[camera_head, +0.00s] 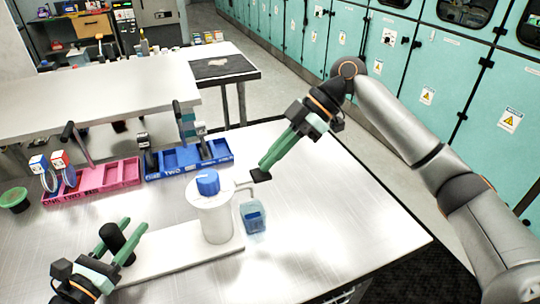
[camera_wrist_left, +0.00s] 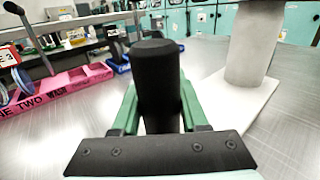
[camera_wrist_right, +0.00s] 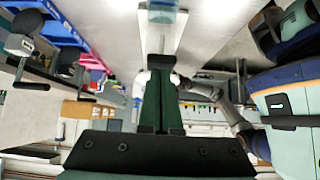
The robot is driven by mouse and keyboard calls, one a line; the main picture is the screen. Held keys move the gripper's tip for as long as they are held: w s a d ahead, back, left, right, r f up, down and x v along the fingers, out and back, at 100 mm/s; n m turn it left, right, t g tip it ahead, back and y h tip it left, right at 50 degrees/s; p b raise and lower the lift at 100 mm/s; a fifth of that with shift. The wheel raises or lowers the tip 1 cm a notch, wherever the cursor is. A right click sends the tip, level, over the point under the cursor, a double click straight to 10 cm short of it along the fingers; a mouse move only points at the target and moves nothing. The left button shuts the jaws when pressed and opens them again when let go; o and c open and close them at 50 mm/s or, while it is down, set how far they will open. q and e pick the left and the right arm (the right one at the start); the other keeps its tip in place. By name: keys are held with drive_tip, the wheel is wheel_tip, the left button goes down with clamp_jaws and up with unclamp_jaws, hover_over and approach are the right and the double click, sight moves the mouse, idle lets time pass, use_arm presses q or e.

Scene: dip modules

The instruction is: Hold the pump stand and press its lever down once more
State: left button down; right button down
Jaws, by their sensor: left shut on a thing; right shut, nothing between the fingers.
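The pump stand is a white base plate (camera_head: 165,258) with an upright white cylinder (camera_head: 216,220) and a blue cap (camera_head: 208,183). A black upright post (camera_head: 117,240) rises from the plate's left end. My left gripper (camera_head: 122,238) is shut around this post, which also shows between its fingers in the left wrist view (camera_wrist_left: 158,85). A white lever (camera_head: 243,186) sticks out right of the cylinder, with a dark pad (camera_head: 261,175) at its end. My right gripper (camera_head: 263,166) is shut and empty, its tips at the pad; whether they touch it I cannot tell.
A small blue container (camera_head: 253,217) stands right of the cylinder. Behind are a pink tray (camera_head: 92,186) and a blue tray (camera_head: 187,162) with upright items. A green bowl (camera_head: 15,199) sits far left. The table's right front is clear.

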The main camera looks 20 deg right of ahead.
sight(269, 172)
drive_tip(key=f+y, duration=0.1)
drive_tip(key=y, duration=0.1)
drive_tip(key=d+f+y, duration=0.1)
drive_tip(key=f+y, duration=0.1)
drive_tip(key=shift+f, duration=0.2)
drive_tip(key=shift+r, duration=1)
drive_tip(key=d+r, duration=0.8)
drive_tip(key=r, duration=0.2)
drive_tip(key=shift+r, duration=0.2)
